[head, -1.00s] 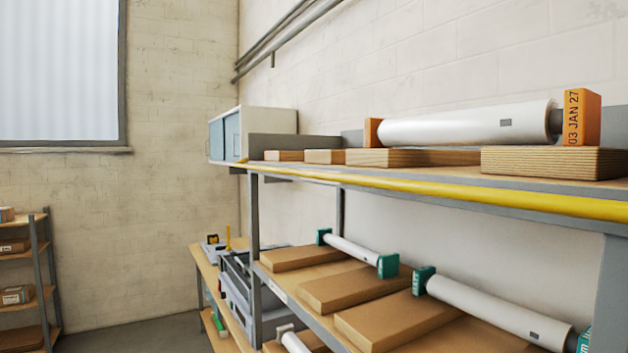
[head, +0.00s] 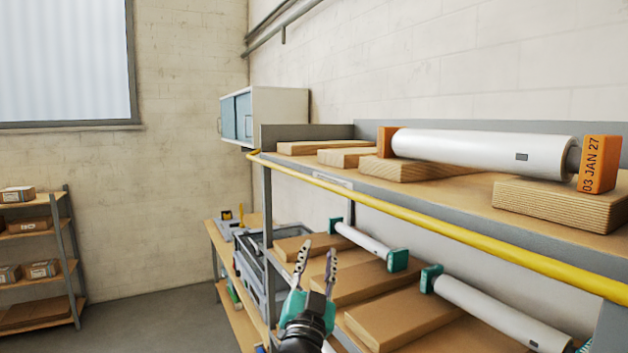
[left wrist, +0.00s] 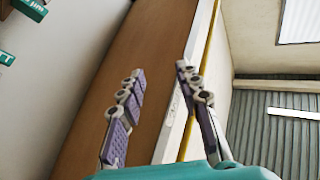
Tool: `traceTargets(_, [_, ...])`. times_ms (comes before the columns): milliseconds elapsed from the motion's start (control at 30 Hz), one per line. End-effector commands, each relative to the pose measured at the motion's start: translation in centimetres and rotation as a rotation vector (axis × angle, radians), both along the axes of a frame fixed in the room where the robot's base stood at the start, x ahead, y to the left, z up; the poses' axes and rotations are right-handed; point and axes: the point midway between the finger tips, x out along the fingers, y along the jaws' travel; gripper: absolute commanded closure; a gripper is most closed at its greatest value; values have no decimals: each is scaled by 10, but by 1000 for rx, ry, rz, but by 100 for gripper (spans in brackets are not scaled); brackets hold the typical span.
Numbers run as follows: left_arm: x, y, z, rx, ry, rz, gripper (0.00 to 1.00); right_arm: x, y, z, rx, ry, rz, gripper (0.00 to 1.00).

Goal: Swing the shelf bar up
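The yellow shelf bar (head: 420,223) runs along the front edge of the upper shelf (head: 440,188). Its far end is at the shelf's far front corner. My left gripper (head: 318,268) is open and empty, fingers pointing up, below the bar in the picture and in front of the lower shelf. In the left wrist view, the fingers (left wrist: 160,78) are spread apart, and the yellow bar (left wrist: 209,45) runs behind and to the right of the right finger. The bar does not lie between the fingers. My right gripper is not in view.
A white roll (head: 480,150) with orange end blocks rests on wooden boards on the upper shelf. Smaller rolls with teal ends (head: 490,308) lie on the lower shelf's boards. A wall cabinet (head: 265,113) hangs beyond. The floor at left (head: 150,320) is clear.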

Motion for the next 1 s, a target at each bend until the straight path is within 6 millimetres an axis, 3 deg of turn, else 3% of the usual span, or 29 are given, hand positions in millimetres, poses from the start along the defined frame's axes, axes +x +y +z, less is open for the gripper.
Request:
traceTargets(33, [6,-7,28,-8,-74,43,66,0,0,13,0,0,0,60])
traceTargets(200, [9,-11,76,-35,-259,227,66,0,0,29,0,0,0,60])
traceTargets(500, [7,-7,96,-61,-347,380,66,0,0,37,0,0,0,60])
traceTargets(1000, [53,9,143,-60,-347,379,66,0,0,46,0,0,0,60])
